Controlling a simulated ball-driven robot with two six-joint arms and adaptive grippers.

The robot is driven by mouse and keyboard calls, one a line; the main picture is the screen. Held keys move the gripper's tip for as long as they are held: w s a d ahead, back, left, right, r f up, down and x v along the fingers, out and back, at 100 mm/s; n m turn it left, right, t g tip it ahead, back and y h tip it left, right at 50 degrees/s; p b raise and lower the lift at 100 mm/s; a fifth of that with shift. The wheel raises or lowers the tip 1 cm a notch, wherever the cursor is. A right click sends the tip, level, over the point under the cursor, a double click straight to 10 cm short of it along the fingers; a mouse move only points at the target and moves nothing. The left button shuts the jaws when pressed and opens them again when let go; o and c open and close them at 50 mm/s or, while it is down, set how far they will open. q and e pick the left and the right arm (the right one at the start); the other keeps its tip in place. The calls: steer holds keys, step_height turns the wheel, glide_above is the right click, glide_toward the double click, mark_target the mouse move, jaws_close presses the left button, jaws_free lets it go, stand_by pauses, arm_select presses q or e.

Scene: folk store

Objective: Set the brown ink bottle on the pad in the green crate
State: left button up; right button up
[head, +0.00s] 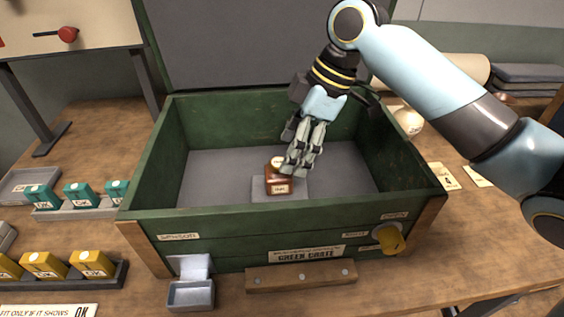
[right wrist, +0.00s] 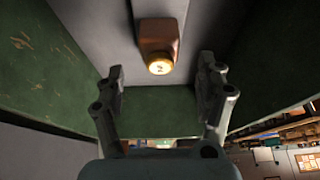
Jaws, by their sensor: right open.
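The brown ink bottle (head: 278,180) stands upright on the pale grey pad (head: 299,190) inside the green crate (head: 218,226). In the right wrist view the bottle (right wrist: 158,38) shows its yellowish cap facing me, ahead of the fingers and between their lines. My right gripper (head: 298,165) is open, its fingers just above and to the right of the bottle in the head view. The fingers overlap part of the bottle in that view; the wrist view shows them apart from it. My left gripper is not in view.
The crate's walls rise around the gripper, with its raised lid (head: 240,45) behind. A yellow knob (head: 390,239) is on the front. Teal boxes (head: 80,195) and yellow boxes (head: 45,266) stand at the left. A round pale object (head: 408,121) is at the right.

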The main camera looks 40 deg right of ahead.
steer(key=v, duration=0.5)
steer(key=shift+d+r, duration=0.1)
steer(key=shift+r, duration=0.15)
